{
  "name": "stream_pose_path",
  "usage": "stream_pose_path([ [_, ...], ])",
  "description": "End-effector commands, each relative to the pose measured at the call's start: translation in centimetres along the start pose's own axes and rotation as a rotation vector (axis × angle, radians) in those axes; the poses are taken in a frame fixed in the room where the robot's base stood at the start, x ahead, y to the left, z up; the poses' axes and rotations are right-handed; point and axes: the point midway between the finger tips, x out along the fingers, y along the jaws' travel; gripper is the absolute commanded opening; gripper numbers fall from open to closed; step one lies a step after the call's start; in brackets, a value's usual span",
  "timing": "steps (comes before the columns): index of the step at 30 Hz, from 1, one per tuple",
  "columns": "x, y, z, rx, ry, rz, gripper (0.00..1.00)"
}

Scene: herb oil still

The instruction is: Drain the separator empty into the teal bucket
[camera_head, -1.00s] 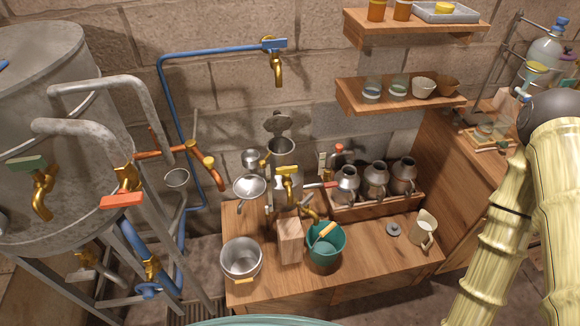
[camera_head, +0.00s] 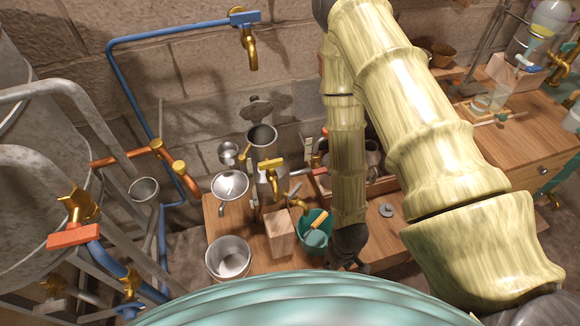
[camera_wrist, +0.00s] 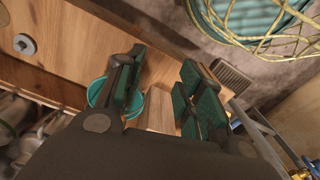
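The separator (camera_head: 263,140) is a grey metal cylinder at the back of the wooden bench, with a brass tap with a yellow handle (camera_head: 271,166) on its front. A lower brass spout (camera_head: 299,203) points down near the teal bucket (camera_head: 311,245). The bucket stands on the bench with a wooden-handled tool (camera_head: 317,226) in it. My gripper (camera_head: 345,264) is beside the bucket's right side in the head view. In the wrist view my gripper (camera_wrist: 160,88) is open and empty; the bucket (camera_wrist: 97,90) is partly hidden behind one finger. Liquid inside the separator cannot be seen.
A wooden block (camera_head: 280,238) stands left of the bucket, with a metal pot (camera_head: 229,259) further left. The big still (camera_head: 40,170) stands at left.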

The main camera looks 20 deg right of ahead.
Motion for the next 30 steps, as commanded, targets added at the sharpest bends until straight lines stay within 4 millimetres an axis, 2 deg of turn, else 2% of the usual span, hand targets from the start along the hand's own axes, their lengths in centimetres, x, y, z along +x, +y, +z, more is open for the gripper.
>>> stream_pose_path([
  [1, 1.3, 0.4, -2.2, -0.087, 0.009, 0.003, 0.37],
  [4, 1.8, 0.9, -5.6, -0.274, 0.008, 0.005, 0.37],
  [13, 1.4, 2.9, -15.3, -0.820, 0.006, 0.009, 0.37],
  [20, -1.0, 4.1, -22.1, -1.237, 0.003, 0.011, 0.37],
  [24, -3.2, 4.7, -25.7, -1.487, 0.001, 0.012, 0.37],
  [30, -6.7, 5.1, -29.4, -1.784, -0.003, 0.009, 0.37],
])
